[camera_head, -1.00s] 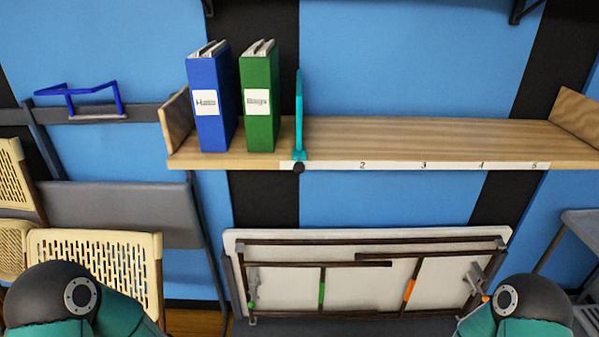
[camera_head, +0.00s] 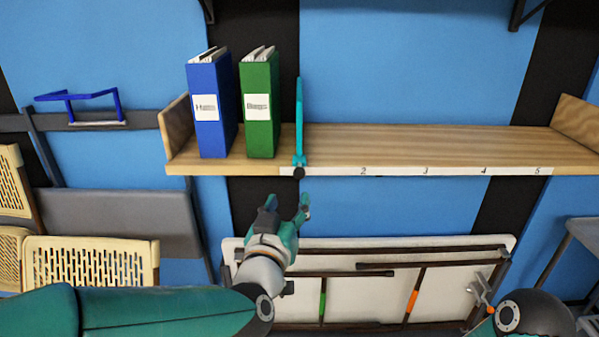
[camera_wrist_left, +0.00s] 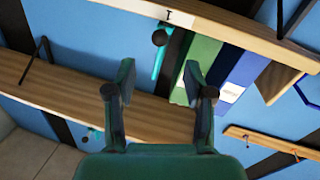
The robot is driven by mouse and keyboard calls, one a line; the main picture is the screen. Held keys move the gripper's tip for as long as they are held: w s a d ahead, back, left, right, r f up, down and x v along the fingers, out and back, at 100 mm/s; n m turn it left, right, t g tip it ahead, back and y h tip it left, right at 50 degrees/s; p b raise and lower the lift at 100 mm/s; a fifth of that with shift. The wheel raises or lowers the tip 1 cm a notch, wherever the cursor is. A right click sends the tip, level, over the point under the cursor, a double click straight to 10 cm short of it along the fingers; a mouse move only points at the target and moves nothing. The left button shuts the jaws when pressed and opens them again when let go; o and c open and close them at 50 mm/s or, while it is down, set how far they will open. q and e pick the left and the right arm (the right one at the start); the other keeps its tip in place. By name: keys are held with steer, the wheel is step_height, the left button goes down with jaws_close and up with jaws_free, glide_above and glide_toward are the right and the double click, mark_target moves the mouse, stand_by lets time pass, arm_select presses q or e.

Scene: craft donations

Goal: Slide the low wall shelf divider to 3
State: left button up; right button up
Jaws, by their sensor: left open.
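The teal divider (camera_head: 299,112) stands upright on the low wooden wall shelf (camera_head: 440,140), just right of the green binder. Its black knob (camera_head: 299,173) sits at the front edge, left of the 2 on the white number strip (camera_head: 395,171). In the left wrist view the divider (camera_wrist_left: 159,64) shows with its knob (camera_wrist_left: 159,38) beside the mark 1. My left gripper (camera_head: 288,203) is open and empty, below and slightly in front of the knob, apart from it. Its fingers (camera_wrist_left: 158,84) show spread in the left wrist view. My right gripper is out of view.
A blue binder (camera_head: 208,130) and a green binder (camera_head: 258,130) stand at the shelf's left end. The shelf is bare from the divider to the right end board (camera_head: 577,122). A folded white table (camera_head: 345,300) leans below; folding chairs (camera_head: 90,264) stand left.

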mark_target(298, 178)
arm_select(q)
steer(key=w+p, duration=0.1)
steer(key=w, duration=0.2)
steer(key=w+d+p, duration=0.1)
steer(key=w, duration=0.3)
steer(key=w+d, duration=0.1)
steer(key=w, duration=0.3)
steer(key=shift+w+d+p, duration=0.1)
steer(key=shift+p, duration=0.3)
steer(key=shift+c, duration=0.3)
jaws_close()
